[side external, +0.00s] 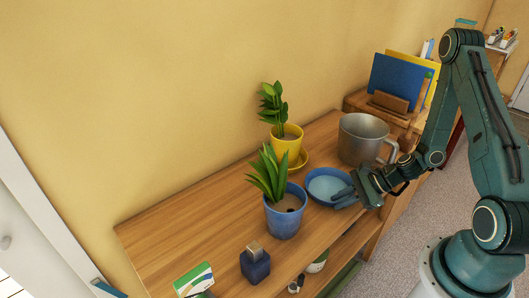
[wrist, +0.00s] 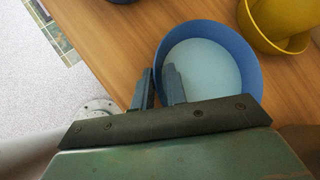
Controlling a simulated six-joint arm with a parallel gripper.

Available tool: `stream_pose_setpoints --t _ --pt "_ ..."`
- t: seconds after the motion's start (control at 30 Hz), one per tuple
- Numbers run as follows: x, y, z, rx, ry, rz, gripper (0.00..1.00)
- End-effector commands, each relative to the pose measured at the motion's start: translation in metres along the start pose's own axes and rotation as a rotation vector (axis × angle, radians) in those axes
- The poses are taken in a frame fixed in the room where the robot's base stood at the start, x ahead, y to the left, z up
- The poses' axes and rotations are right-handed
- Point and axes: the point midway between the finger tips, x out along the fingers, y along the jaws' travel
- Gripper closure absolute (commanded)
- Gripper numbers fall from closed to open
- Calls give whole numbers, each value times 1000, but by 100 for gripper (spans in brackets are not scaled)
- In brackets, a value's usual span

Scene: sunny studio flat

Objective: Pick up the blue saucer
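The blue saucer (wrist: 212,62) is a shallow round dish with a raised darker rim and a pale blue inside. In the side view the saucer (side external: 325,187) sits on the wooden table, right of the blue plant pot. My gripper (side external: 346,198) is low at its near right rim. In the wrist view my gripper's (wrist: 160,88) fingers straddle the rim, one over the inside and one outside. A narrow gap shows between the fingers. I cannot tell whether they press on the rim, and their contact is partly hidden.
A blue pot (side external: 284,213) with a plant stands close to the saucer's left. A yellow pot (side external: 287,143) on a yellow saucer (side external: 302,160) is behind. A metal mug (side external: 361,140) stands behind right. A dark blue bottle (side external: 255,264) is at the front.

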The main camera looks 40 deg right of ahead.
Motion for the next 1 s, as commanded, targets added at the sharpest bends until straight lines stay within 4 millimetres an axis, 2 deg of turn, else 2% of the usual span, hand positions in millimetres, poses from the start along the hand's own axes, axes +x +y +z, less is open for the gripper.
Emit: stream_pose_setpoints --t 0.13,0.6,0.67,0.7,1.0 --pt "6 0 0 0 0 0 86" --pt "5 0 0 0 0 -1 86" --pt "5 0 0 0 0 -1 98" --pt "5 0 0 0 0 -1 100" --pt "5 0 0 0 0 -1 100"
